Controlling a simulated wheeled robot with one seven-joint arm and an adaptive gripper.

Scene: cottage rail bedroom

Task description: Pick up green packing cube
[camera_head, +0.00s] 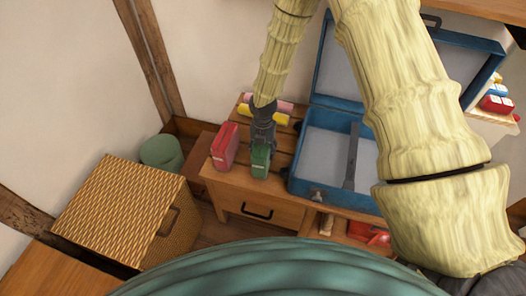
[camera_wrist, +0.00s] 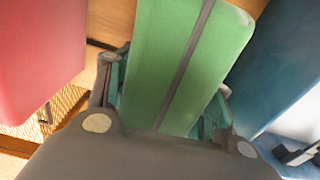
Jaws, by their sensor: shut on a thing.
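The green packing cube (camera_head: 260,162) stands upright near the front edge of the wooden bench top. My gripper (camera_head: 262,142) comes down on it from above and is shut on it. In the wrist view the green packing cube (camera_wrist: 185,70) fills the middle, with a grey zip line along it, between the fingers of my gripper (camera_wrist: 165,100). I cannot tell whether its base touches the wood.
A red packing cube (camera_head: 224,146) stands close on the left. An open blue suitcase (camera_head: 325,180) lies close on the right. Pink and yellow rolls (camera_head: 277,115) lie behind.

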